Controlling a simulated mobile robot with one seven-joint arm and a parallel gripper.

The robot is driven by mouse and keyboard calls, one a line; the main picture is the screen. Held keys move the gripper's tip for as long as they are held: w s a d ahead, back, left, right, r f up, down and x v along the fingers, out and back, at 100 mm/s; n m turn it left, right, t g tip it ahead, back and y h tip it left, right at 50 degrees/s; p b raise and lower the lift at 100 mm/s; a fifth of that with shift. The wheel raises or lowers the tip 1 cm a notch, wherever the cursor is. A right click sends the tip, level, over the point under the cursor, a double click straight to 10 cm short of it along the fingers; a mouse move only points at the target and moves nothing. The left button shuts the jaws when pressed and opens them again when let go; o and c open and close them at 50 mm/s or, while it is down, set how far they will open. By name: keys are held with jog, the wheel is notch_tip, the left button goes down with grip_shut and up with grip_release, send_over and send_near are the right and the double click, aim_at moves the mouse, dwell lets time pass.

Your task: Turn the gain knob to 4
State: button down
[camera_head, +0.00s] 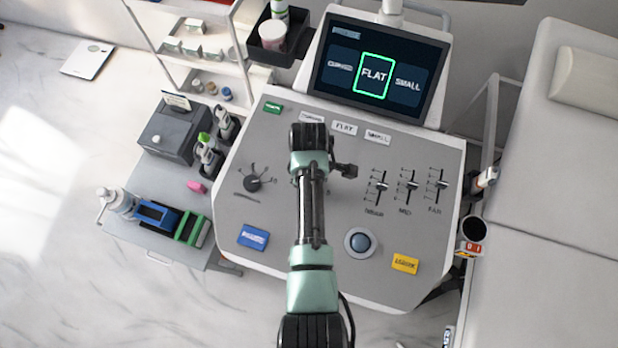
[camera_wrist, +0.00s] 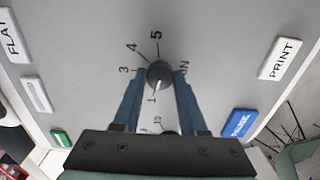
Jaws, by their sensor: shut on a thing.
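The gain knob (camera_wrist: 159,74) is a dark round knob on the light grey console panel. Numbers 1, 3, 4 and 5 show around it, and part of its name label shows at its right. Its white pointer line points down in the wrist view, toward the 1. My gripper (camera_wrist: 160,73) has its two blue fingers on opposite sides of the knob, shut on it. In the head view my arm covers this knob and the fingers.
A second dial (camera_head: 253,184) is left of my arm; its edge shows below the knob in the wrist view. Sliders (camera_head: 408,187) and a trackball (camera_head: 360,242) are to the right. The screen (camera_head: 378,72) highlights FLAT. A PRINT key (camera_wrist: 282,58) lies right of the knob.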

jog(key=shift+m, duration=0.4)
jog(key=m+p, duration=0.1)
jog(key=m, duration=0.3)
jog(key=shift+r+m, duration=0.1)
jog(key=shift+m, duration=0.2)
jog(key=m+p, duration=0.1)
jog(key=m, duration=0.5)
jog(key=shift+p, duration=0.3)
jog(key=m, duration=0.6)
jog(key=shift+m+p, duration=0.35)
jog(key=shift+m, duration=0.05)
jog(key=m, duration=0.5)
jog(key=shift+m, duration=0.4)
jog(key=shift+c, duration=2.2)
grip_release()
